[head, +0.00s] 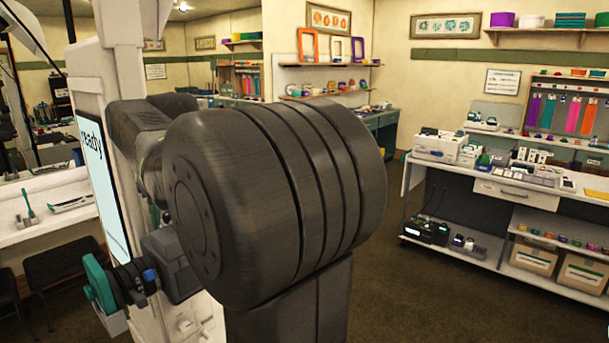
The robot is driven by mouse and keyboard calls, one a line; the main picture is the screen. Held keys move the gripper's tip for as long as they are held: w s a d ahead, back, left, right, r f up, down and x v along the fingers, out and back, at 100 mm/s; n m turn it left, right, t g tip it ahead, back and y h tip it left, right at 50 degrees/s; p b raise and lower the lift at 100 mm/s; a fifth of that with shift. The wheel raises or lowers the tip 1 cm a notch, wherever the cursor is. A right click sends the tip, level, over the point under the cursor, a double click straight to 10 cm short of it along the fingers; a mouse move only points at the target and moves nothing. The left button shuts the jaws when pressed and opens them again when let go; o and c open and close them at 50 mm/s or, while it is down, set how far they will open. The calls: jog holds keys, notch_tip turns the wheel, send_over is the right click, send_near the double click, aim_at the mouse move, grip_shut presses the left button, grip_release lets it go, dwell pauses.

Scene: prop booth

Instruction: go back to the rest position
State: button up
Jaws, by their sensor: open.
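My gripper is not in view in the head view. Large dark grey rounded links of my own arm fill the middle of the picture, close to the camera. They hide much of what lies behind them. No object of the task shows in a gripper.
At the right stands a work table (560,190) with boxes and small items on top and cardboard boxes (533,258) below. A mirror (215,58) and a white counter (50,228) are at the left. Dark carpet (415,300) is clear between my arm and the right table.

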jog(key=n, duration=0.2)
jog(key=n+g+y, duration=0.1)
jog(key=n, duration=0.1)
jog(key=shift+w+d+n+g+b, duration=0.2)
jog(key=shift+n+g+b, duration=0.1)
jog(key=shift+b, duration=0.1)
jog(key=v, duration=0.8)
jog(key=shift+r, duration=0.2)
